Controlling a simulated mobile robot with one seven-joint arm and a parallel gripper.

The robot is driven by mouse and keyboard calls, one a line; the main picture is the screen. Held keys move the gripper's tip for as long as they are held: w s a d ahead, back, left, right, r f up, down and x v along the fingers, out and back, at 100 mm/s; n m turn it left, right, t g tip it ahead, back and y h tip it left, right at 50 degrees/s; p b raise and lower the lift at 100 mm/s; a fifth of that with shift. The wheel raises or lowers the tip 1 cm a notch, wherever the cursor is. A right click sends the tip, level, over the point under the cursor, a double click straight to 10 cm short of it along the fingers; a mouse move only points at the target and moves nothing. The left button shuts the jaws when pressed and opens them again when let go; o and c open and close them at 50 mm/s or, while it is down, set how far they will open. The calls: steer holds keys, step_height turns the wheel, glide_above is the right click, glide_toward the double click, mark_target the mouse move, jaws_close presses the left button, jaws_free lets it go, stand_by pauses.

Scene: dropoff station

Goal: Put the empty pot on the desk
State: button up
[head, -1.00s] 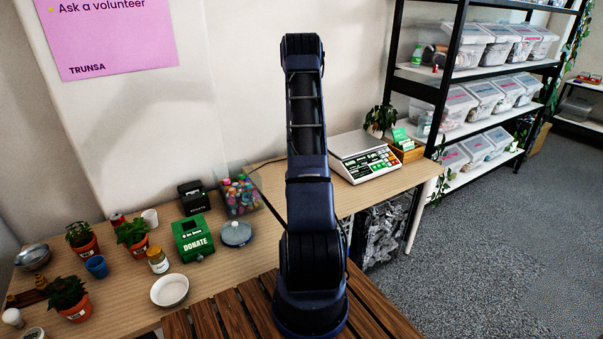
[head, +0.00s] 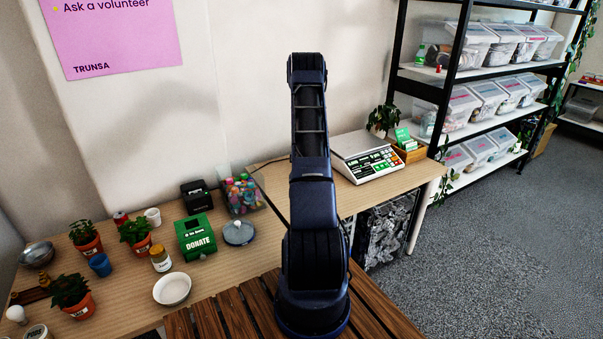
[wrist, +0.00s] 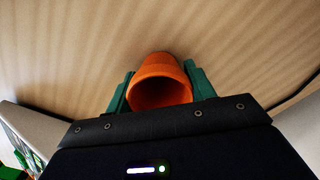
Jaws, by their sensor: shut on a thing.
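The empty pot (wrist: 158,66) is an orange terracotta-coloured pot with its open mouth facing the wrist camera. In the wrist view my gripper (wrist: 160,84) has its green fingers on both sides of the pot, shut on it. The wooden desk (wrist: 60,60) fills the background behind the pot; I cannot tell whether the pot touches it. In the head view the desk (head: 130,290) runs along the wall. My arm stands upright there and hides my gripper and the pot.
On the desk's left are potted plants (head: 135,235), a white bowl (head: 172,289), a blue cup (head: 100,264) and a green donation box (head: 196,238). A scale (head: 366,157) stands at the right. Bare desk shows left of the scale. A shelf rack (head: 480,100) stands further right.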

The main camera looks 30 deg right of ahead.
steer(key=o, duration=1)
steer(key=shift+f, duration=0.1)
steer(key=shift+o, duration=0.2)
step_height(320, 180, up, 12)
steer(key=s+a+r+n+t, duration=0.1)
steer(key=s+a+r, duration=0.4)
steer(key=a+r, duration=0.4)
steer(key=s+a+r+n, duration=0.2)
steer(key=s+a+r, duration=0.35)
steer(key=r, duration=0.45)
steer(key=s+a+r+n+t, duration=0.1)
steer(key=s+a+r, duration=0.4)
steer(key=a+r, duration=0.4)
steer(key=s+a+r+n+t, duration=0.1)
steer(key=s+a+r, duration=0.25)
steer(key=s, duration=0.35)
steer(key=s+a+r+n, duration=0.1)
steer(key=s+a+r, duration=0.2)
steer(key=s+a, duration=0.3)
steer(key=s+a+n, duration=0.1)
steer(key=s+a, duration=0.1)
steer(key=s, duration=0.6)
steer(key=s+a+f+n+t, duration=0.1)
steer(key=s+a+n, duration=0.1)
steer(key=s, duration=0.7)
steer(key=shift+s+a+f+t, duration=0.25)
steer(key=shift+s+a+t, duration=0.05)
